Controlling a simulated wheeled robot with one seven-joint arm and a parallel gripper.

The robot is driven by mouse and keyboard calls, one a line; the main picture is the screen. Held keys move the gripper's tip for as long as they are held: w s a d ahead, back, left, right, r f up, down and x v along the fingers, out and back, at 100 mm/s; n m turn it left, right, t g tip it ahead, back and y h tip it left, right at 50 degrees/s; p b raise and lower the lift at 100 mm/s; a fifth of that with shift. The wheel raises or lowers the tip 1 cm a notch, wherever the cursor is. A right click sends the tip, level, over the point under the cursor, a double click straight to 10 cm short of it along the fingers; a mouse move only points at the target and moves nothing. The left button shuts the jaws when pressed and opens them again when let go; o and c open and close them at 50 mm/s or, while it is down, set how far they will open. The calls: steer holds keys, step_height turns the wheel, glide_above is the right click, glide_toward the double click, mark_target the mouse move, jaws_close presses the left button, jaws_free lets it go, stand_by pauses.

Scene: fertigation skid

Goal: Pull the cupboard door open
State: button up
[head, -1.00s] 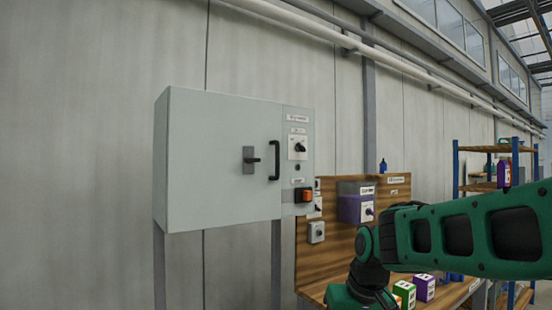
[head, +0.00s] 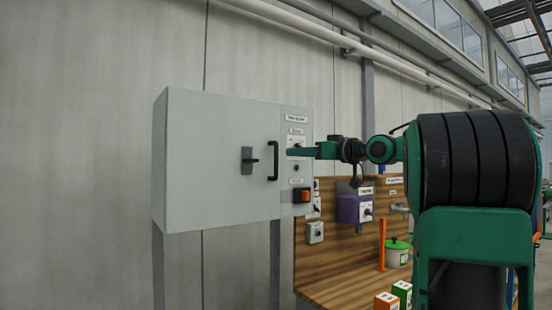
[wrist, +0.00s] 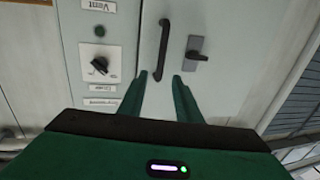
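The grey cupboard door (head: 205,150) is shut on the wall cabinet. Its black bar handle (head: 273,160) stands upright near the door's right edge, with a small lever latch (head: 248,160) to its left. My gripper (head: 290,152) is just right of the bar handle in the head view, pointing at it. In the wrist view, which is upside down, my gripper (wrist: 160,77) is open. The bar handle (wrist: 163,45) lines up with the gap between its fingertips. I cannot tell whether it is inside the gap or touched. The latch (wrist: 196,52) lies beside the right finger.
A fixed panel with a rotary switch (wrist: 99,66) borders the door. Below it is an orange-and-black switch (head: 303,196). The space left of the cabinet is clear.

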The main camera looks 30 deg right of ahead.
mark_target(280, 153)
steer(key=x, duration=0.8)
steer(key=shift+w+a, duration=0.15)
steer(key=shift+w, duration=0.05)
